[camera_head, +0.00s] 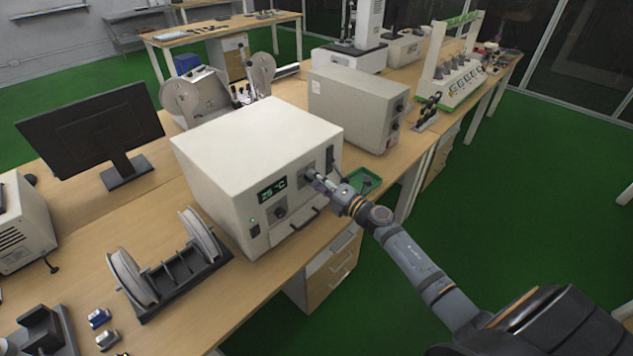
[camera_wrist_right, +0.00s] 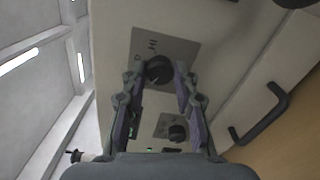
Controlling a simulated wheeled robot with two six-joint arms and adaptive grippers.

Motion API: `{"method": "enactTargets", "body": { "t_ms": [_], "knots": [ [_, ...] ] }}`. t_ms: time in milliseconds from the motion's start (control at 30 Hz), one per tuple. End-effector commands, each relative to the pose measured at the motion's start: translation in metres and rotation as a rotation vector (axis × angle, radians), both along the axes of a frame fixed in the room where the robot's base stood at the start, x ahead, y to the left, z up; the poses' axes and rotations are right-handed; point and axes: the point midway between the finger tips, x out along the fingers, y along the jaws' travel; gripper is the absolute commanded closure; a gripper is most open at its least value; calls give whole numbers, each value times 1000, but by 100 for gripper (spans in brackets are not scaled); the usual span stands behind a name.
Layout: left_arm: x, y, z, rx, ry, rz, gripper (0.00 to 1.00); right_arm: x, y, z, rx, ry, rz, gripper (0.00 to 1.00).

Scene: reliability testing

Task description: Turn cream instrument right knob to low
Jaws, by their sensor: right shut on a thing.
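The cream instrument (camera_head: 255,150) is a large box on the bench, with a lit green temperature display (camera_head: 272,190) on its front. Its left knob (camera_head: 280,212) is dark and sits below the display. My right gripper (camera_head: 312,175) reaches the right part of the front panel and covers the right knob in the head view. In the right wrist view, the dark right knob (camera_wrist_right: 158,70) sits between the fingertips of my right gripper (camera_wrist_right: 160,76), shut on it. Its pointer setting is too small to read. Another dark knob (camera_wrist_right: 178,132) shows between the finger bases. My left gripper is not in view.
A black handle (camera_wrist_right: 262,115) sticks out of the front near the knobs. A green tray (camera_head: 362,181) lies on the bench just right of the instrument. A grey box instrument (camera_head: 350,105) stands behind it. A spool holder (camera_head: 180,278) stands to the left.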

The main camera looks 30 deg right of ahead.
Motion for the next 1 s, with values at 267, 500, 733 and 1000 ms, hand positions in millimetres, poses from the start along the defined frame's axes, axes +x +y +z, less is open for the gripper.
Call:
{"method": "enactTargets", "body": {
  "t_ms": [267,500,733,1000],
  "knots": [
    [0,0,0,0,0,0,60,-1,0,-3,-2,4,1,64],
    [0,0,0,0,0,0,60,0,0,-1,-1,2,1,48],
    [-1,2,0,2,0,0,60,-4,-2,-1,-2,2,1,48],
    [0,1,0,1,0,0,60,-43,-15,-2,-5,5,4,48]
  ]
}}
